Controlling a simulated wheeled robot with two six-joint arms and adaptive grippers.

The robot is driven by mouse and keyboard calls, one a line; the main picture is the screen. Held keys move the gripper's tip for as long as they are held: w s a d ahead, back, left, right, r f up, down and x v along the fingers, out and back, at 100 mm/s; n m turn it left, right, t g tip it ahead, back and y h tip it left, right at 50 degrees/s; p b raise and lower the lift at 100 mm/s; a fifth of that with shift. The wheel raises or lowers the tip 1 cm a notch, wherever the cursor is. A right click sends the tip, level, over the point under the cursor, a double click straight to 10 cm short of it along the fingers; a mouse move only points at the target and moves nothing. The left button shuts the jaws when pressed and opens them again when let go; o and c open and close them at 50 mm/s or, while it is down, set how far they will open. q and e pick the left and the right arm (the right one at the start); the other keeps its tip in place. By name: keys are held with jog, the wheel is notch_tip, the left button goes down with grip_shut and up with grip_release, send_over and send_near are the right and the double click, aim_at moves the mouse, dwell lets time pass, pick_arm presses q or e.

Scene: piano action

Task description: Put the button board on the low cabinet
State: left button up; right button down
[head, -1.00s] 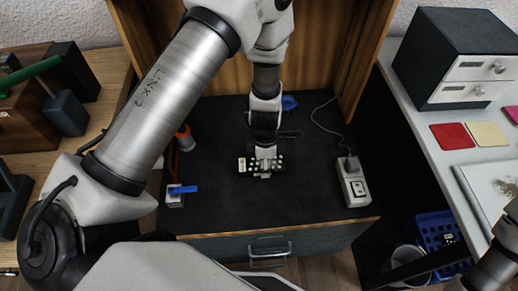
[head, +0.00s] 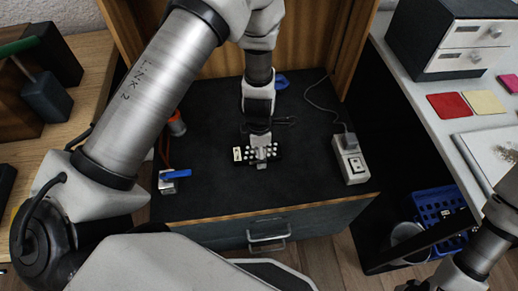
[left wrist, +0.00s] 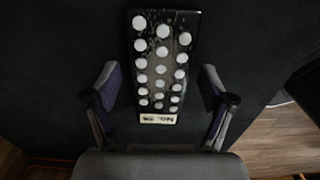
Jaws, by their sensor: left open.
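The button board (head: 247,156) is a small black strip with rows of white round buttons and a pale label at one end. It lies flat on the dark top of the low cabinet (head: 215,190), near the middle. My left gripper (head: 262,154) is over the board from above. In the left wrist view the board (left wrist: 160,60) lies between the two spread fingers of my left gripper (left wrist: 158,85), with a gap on each side, so the gripper is open and not holding it.
On the cabinet top are a white power strip (head: 351,160) with a cable at right, a blue-handled item (head: 172,178) and an orange item (head: 177,124) at left, and a blue object (head: 281,82) behind. A blue basket (head: 435,210) is at lower right.

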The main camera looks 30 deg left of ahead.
pick_arm(q)
notch_tip(320, 180, up, 12)
jog(key=p, duration=0.4)
jog(key=shift+r+p, duration=0.15)
jog(key=shift+p, duration=0.15)
